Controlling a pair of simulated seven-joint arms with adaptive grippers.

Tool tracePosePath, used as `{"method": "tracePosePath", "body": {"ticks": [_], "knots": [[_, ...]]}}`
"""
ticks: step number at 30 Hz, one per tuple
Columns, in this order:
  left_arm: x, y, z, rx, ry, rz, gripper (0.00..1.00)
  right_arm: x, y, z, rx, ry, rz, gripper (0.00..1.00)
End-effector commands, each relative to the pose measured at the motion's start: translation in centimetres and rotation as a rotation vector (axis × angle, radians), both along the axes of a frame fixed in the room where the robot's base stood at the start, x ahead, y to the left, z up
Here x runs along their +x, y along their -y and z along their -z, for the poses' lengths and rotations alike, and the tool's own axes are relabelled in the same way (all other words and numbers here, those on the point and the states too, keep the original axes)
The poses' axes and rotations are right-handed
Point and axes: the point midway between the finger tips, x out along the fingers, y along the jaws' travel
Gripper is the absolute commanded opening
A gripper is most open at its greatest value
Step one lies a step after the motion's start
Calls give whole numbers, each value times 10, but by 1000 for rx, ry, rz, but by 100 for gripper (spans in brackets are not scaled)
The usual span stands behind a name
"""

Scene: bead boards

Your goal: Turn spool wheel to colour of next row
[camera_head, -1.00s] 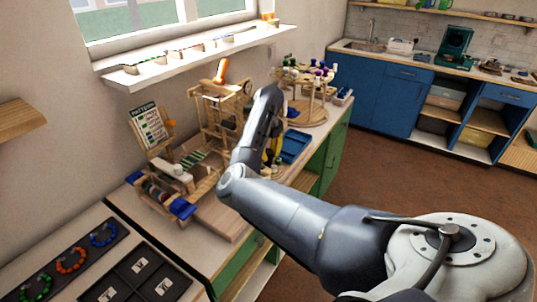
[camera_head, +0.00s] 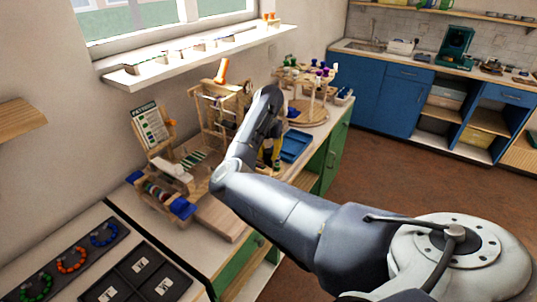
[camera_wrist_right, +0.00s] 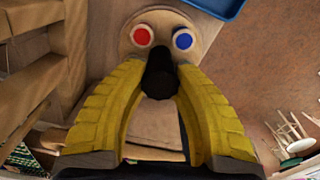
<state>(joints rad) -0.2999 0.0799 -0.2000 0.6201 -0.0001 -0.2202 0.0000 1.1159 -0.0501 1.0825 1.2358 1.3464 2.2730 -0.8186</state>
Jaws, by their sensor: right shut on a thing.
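In the wrist view my right gripper (camera_wrist_right: 158,78) has its yellow fingers shut on a black knob (camera_wrist_right: 158,82). Just beyond it is a round wooden piece, seemingly the spool wheel (camera_wrist_right: 160,15), with a red-topped spool (camera_wrist_right: 142,36) and a blue-topped spool (camera_wrist_right: 183,40). The fingers hide part of it. In the head view the right gripper (camera_head: 270,158) is partly behind its own arm, left of the blue tray. The pattern card (camera_head: 151,128) stands upright on the bench at left, its rows too small to read. My left gripper is not in view.
A wooden frame (camera_head: 207,107) stands behind the loom with blue end pieces (camera_head: 182,208). A blue tray (camera_head: 297,146) lies right of the gripper. A round-based stand with coloured pegs (camera_head: 307,112) is farther back. Bead rings lie on a dark board (camera_head: 70,285) at left.

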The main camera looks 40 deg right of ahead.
Motion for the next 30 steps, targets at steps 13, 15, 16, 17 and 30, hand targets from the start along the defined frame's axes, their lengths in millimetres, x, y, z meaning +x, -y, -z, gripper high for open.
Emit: {"method": "tracePosePath", "body": {"ticks": [13, 15, 16, 17, 30], "knots": [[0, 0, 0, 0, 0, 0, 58, 0, -3, 3, 3, -7, 422, 0], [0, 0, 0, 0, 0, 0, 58, 1, -3, 3, 4, -7, 488, 0], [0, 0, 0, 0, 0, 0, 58, 1, -3, 3, 4, -7, 517, 0], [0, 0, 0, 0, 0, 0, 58, 1, -3, 3, 4, -7, 546, 0], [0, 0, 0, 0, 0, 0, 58, 3, -3, 3, 3, -6, 962, 0]]}}
